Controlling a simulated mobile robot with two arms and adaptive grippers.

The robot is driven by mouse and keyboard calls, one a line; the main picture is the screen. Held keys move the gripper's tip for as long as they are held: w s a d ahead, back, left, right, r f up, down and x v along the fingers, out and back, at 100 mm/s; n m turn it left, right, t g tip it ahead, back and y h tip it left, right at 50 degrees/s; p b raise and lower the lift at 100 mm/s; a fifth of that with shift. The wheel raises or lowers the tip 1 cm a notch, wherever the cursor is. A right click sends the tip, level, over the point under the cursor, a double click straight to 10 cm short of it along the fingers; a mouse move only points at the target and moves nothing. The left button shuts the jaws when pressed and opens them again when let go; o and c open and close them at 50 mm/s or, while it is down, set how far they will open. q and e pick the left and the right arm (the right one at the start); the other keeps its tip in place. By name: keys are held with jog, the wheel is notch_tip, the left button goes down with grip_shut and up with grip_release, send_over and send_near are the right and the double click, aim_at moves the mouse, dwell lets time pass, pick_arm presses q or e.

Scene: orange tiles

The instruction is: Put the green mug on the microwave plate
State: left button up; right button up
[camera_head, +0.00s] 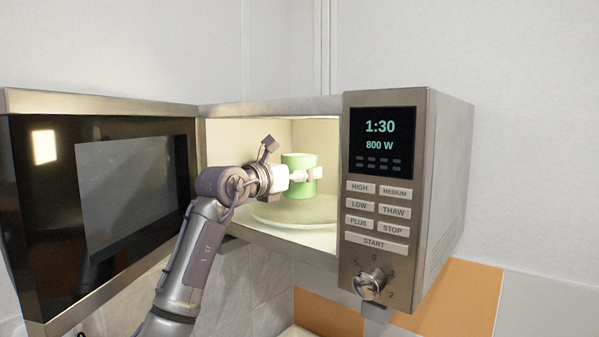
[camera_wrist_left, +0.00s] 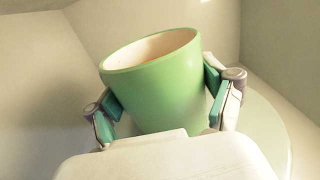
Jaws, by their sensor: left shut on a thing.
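The green mug (camera_head: 299,161) is inside the lit microwave (camera_head: 455,180), over the round microwave plate (camera_head: 290,212). My left gripper (camera_head: 304,174) reaches in through the open front and is shut on the mug. In the left wrist view the mug (camera_wrist_left: 165,90) stands between both fingers of my left gripper (camera_wrist_left: 165,108), its open rim up and a little tilted in the picture. Part of the plate (camera_wrist_left: 272,135) shows behind the right finger. I cannot tell whether the mug's base touches the plate. My right gripper is not in view.
The microwave door (camera_head: 95,200) is swung wide open to the left, beside my left arm. The control panel (camera_head: 380,190) borders the opening on the right. The cavity walls (camera_wrist_left: 45,85) are close around the mug and gripper.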

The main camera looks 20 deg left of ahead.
aim_at(299, 185)
pick_arm(q)
jog(key=shift+w+a+r, duration=0.1)
jog(key=shift+w+r, duration=0.1)
notch_tip(299, 185, down, 2)
jog(key=shift+s+f+p, duration=0.15)
jog(key=shift+f+p, duration=0.05)
jog(key=shift+p, duration=0.9)
jog(key=shift+f, duration=0.6)
jog(key=o, duration=1.6)
jog(key=shift+f, duration=0.15)
jog(key=shift+c, duration=0.2)
